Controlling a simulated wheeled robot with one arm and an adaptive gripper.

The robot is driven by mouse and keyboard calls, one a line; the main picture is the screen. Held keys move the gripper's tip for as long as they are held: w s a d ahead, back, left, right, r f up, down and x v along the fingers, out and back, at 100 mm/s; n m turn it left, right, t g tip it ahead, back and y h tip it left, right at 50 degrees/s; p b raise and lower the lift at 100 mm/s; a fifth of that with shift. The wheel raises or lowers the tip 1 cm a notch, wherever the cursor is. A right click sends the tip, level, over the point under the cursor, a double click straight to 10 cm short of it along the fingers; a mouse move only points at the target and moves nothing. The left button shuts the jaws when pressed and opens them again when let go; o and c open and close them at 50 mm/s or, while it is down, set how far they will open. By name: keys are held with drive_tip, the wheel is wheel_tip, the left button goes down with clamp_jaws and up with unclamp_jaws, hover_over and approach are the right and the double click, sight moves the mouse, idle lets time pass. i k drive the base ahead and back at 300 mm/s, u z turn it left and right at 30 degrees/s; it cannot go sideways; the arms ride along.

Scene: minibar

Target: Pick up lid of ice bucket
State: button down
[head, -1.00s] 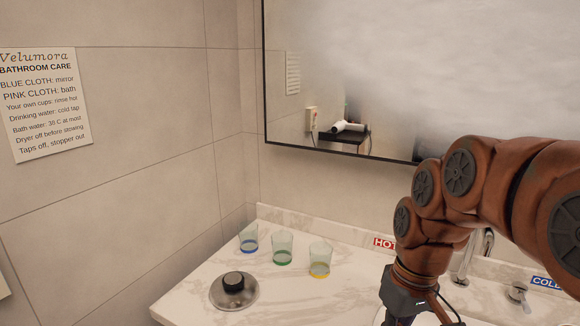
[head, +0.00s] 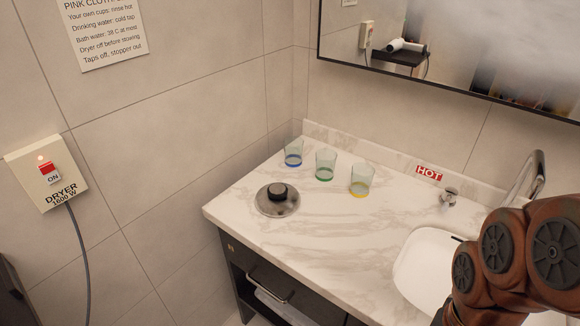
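A round, shiny metal lid (head: 277,207) with a black knob (head: 278,192) lies on the marble counter (head: 330,228), toward its left end. No bucket shows in this view, so I cannot confirm which vessel the lid belongs to. My arm is at the lower right, over the basin side. My gripper is below the frame and out of view, well to the right of the lid.
Clear cups with a blue base (head: 293,153), a green base (head: 325,165) and a yellow base (head: 361,180) stand behind the lid. The basin (head: 425,270) and hot tap (head: 448,197) are to the right. A dryer switch box (head: 47,173) hangs on the left wall.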

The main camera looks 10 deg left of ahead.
sight(274, 199)
drive_tip(key=u, duration=0.45)
drive_tip(key=k, duration=1.15)
drive_tip(key=u, duration=1.2)
drive_tip(key=i, duration=1.35)
drive_tip(key=z, duration=0.6)
